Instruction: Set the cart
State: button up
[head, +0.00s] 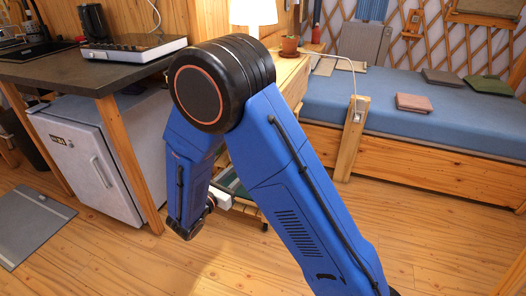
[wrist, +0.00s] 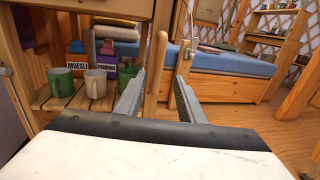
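In the wrist view my gripper (wrist: 160,76) is open, its two grey fingers apart. No object is clearly held between them; an upright wooden post (wrist: 162,60) shows beyond the gap. To the left is a low slatted wooden shelf (wrist: 62,103), which may be the cart. On it stand a green mug (wrist: 59,84) and a beige mug (wrist: 95,83). Behind them are a muesli box (wrist: 77,66) and a porridge box (wrist: 106,68). Another green item (wrist: 127,74) is partly hidden by the left finger. In the head view my blue arm hides most of this area.
A bed (head: 430,118) with a wooden frame stands at the right. A counter (head: 60,68) with a white fridge (head: 88,155) under it is at the left. The wooden floor (head: 440,240) at right is clear.

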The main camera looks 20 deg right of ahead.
jog(key=x, duration=1.6)
jog(key=shift+w+d, duration=0.1)
jog(key=shift+d, duration=0.05)
grip_shut()
